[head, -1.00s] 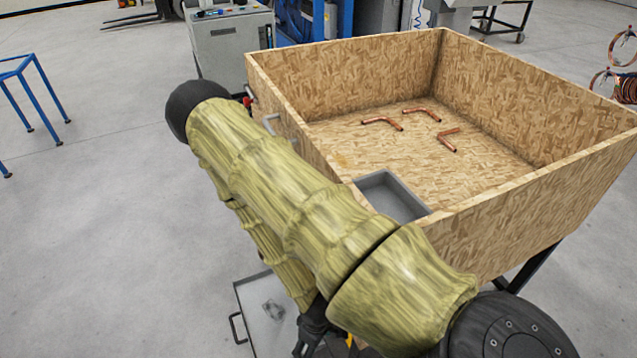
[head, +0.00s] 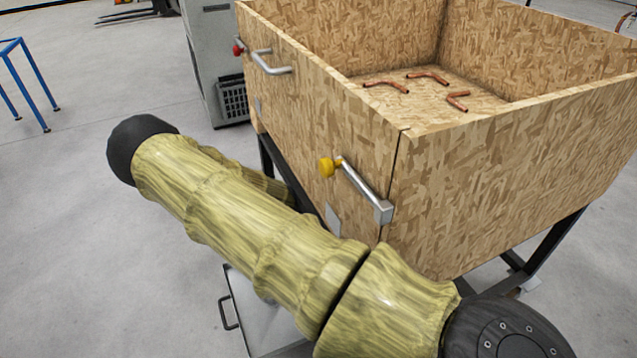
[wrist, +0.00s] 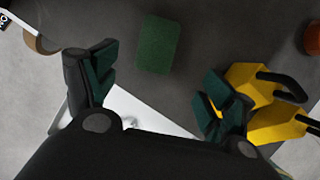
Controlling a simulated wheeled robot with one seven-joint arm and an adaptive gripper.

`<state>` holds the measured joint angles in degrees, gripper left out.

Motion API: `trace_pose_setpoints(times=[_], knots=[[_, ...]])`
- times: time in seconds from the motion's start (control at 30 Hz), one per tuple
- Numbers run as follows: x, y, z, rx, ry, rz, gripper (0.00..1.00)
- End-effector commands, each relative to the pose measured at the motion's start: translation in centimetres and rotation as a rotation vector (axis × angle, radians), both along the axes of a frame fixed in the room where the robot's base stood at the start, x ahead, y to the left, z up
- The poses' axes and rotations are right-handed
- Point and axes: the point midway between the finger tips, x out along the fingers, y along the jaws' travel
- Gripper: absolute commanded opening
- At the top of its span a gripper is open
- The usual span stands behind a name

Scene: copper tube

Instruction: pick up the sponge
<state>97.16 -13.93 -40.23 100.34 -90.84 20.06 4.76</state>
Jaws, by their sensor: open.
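The sponge (wrist: 158,45) is a dark green rectangle in the wrist view, lying flat on a dark grey surface at top centre. My gripper (wrist: 160,62) is open, with its two green-padded fingers spread left and right. The sponge shows beyond the fingertips, roughly between them, with nothing gripped. In the head view my arm crosses the lower left, and neither the sponge nor the gripper can be seen.
Yellow objects with black handles (wrist: 258,83) lie close to the right finger. A tape roll (wrist: 40,40) is at upper left and an orange-red item (wrist: 313,38) at upper right. A wooden box (head: 520,160) stands beside my arm, holding copper tubes (head: 428,77).

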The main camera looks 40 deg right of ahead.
Motion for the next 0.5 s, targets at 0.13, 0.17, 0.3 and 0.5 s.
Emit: trace_pose_setpoints(times=[0.13,0.17,0.3,0.5], knots=[[0.8,-0.7,-0.3,-0.02,0.006,0.029,0.83],[0.8,-0.8,-0.5,-0.02,0.007,0.03,0.83],[0.7,-1.4,-2.1,-0.018,0.008,0.028,0.83],[0.8,-2.3,-4.6,-0.017,0.007,0.027,0.83]])
